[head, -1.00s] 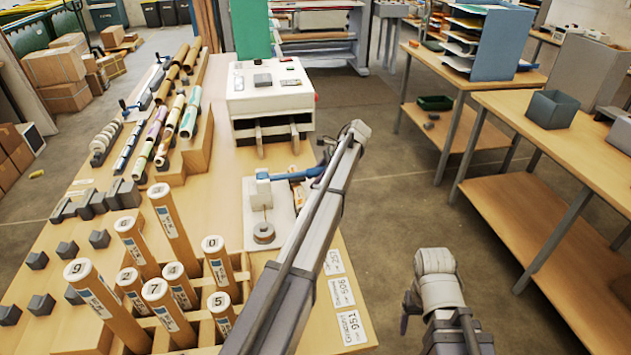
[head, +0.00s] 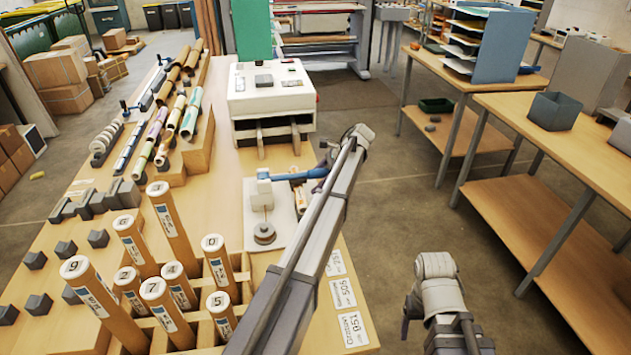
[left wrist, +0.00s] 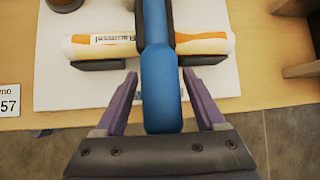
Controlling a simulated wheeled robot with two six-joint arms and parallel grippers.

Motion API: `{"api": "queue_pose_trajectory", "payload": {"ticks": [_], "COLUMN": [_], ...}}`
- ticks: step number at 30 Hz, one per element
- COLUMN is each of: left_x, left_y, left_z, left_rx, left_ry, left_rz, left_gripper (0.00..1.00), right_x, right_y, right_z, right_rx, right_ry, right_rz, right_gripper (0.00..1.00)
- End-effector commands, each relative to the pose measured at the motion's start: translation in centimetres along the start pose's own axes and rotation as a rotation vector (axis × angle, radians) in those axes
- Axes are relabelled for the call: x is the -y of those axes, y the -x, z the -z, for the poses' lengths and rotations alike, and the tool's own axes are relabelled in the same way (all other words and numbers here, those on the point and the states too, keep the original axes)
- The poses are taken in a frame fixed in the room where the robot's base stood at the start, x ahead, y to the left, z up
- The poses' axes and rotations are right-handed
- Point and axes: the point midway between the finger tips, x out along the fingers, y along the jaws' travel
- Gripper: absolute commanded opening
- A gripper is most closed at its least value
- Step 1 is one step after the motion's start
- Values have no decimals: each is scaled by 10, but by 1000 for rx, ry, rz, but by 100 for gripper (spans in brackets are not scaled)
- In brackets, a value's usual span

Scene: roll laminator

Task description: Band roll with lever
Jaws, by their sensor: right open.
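The lever (head: 292,175) is a blue handle on a white device with a pale base plate, on the near table. In the left wrist view the blue lever (left wrist: 160,95) runs down the middle, over an orange and white roll (left wrist: 105,47) lying in a dark cradle. My left gripper (left wrist: 160,74) has its purple fingers apart, one on each side of the lever's end, with gaps visible. In the head view my left gripper (head: 322,168) is at the lever's right end, partly hidden by my arm. My right gripper (head: 409,308) is off the table, away from the lever.
A white machine (head: 270,95) stands behind the device. Numbered tubes (head: 170,220) stand in a wooden rack at front left. Several rolls lie on racks behind them. Printed labels (head: 343,293) lie along the near right table edge.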

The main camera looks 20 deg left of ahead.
Motion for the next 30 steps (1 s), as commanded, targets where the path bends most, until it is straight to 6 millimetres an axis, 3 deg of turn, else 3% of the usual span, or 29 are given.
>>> {"api": "queue_pose_trajectory", "payload": {"ticks": [11, 25, 30], "left_x": [1, 2, 1], "left_y": [7, 69, 79], "left_z": [-1, -3, -1], "left_rx": [1, 0, 0], "left_ry": [1, 0, 1], "left_rz": [2, 2, 1], "left_gripper": [72, 72, 72], "right_x": [-1, -5, -6], "right_y": [6, 55, 62], "right_z": [0, -3, -4], "right_rx": [0, 0, 0], "right_ry": [0, 0, 1], "right_rz": [0, 0, 0], "right_gripper": [76, 76, 76]}}
